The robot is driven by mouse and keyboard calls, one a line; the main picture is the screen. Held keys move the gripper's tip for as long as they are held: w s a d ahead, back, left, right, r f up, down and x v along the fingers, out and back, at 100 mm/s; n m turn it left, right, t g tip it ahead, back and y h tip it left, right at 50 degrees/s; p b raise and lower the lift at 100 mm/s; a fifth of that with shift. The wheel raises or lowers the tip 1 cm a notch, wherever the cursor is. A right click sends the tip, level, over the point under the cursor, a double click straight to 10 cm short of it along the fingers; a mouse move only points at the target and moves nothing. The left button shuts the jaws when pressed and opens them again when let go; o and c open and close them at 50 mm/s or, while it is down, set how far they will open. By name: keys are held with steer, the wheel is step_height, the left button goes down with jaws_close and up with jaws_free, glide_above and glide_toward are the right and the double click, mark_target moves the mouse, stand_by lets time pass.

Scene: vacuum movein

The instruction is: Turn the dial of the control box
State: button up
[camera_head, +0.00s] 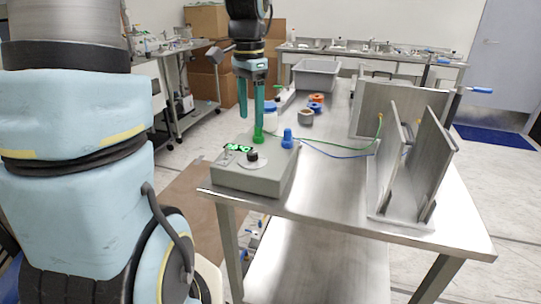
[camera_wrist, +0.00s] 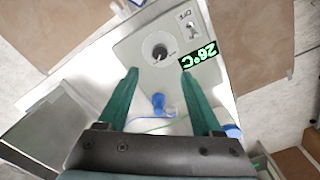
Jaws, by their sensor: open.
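The control box (camera_head: 256,178) is a grey-beige box on the near left corner of the metal table. Its black dial (camera_head: 252,156) sits on a round pale disc on the top face. In the wrist view the dial (camera_wrist: 160,52) lies ahead of the fingertips, roughly centred between them. A green display (camera_wrist: 201,56) reads 26°C, beside a small toggle switch (camera_wrist: 191,29) marked OFF. My gripper (camera_head: 251,128) has green fingers, points down above the box and is open with nothing between its fingers. It also shows in the wrist view (camera_wrist: 158,72). Contact with the box cannot be told.
Several coloured rings, a bottle and a grey bin (camera_head: 316,75) stand farther back. The table front is clear.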

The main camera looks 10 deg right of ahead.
mark_target(252, 153)
step_height(252, 153, down, 10)
steer(key=shift+f+p, duration=0.1)
steer(key=shift+p, duration=0.5)
jaws_close()
stand_by(0.4)
